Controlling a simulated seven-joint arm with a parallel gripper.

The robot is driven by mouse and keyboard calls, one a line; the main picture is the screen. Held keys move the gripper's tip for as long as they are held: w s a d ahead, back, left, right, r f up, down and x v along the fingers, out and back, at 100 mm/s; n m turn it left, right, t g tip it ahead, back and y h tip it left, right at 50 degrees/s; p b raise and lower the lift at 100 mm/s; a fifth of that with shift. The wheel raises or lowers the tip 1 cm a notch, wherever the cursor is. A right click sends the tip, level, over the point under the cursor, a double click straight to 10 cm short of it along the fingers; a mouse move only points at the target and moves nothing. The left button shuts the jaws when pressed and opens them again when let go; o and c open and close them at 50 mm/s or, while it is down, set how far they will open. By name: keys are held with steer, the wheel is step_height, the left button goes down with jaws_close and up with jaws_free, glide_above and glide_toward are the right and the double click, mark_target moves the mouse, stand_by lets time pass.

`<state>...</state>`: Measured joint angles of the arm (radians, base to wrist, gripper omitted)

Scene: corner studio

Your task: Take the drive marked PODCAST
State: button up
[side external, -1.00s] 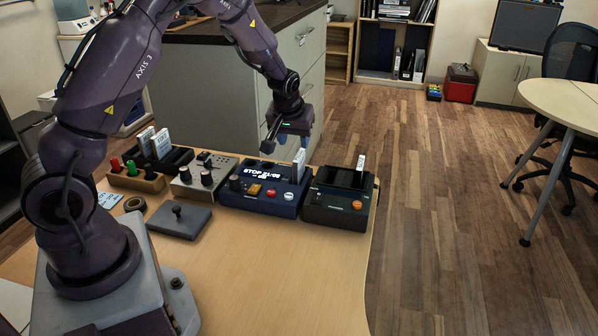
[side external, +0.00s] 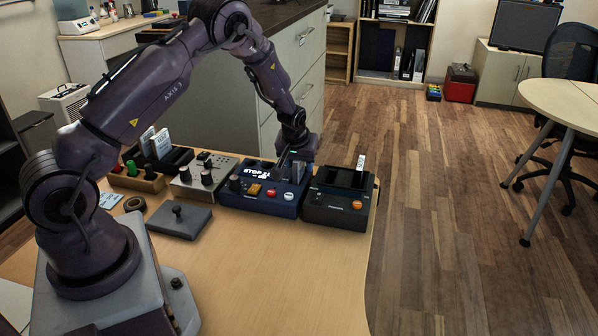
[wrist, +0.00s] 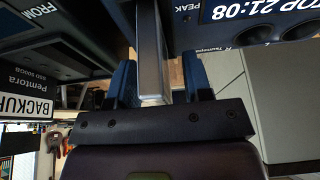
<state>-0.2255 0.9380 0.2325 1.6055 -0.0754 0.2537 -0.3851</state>
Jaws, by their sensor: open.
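A thin grey-white drive stands upright in the right part of the blue device (side external: 262,193). In the wrist view this drive (wrist: 151,50) shows edge-on between my two blue fingers, its label hidden. My gripper (side external: 296,166) is low over the blue device, open, with its fingers on either side of the drive; gaps show beside it. Another drive, labelled BACKUP (wrist: 26,107), Pemtora SSD 500GB, lies to the left in the wrist view. No PODCAST marking can be read in these frames.
The black device (side external: 338,200) with an upright white drive (side external: 360,162) stands close on the right. A grey knob box (side external: 203,180) stands left, and a dark rack (side external: 172,161) with white drives is farther left. The table front (side external: 260,265) is clear.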

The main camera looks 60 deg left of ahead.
jaws_close()
steer(key=shift+r, duration=0.15)
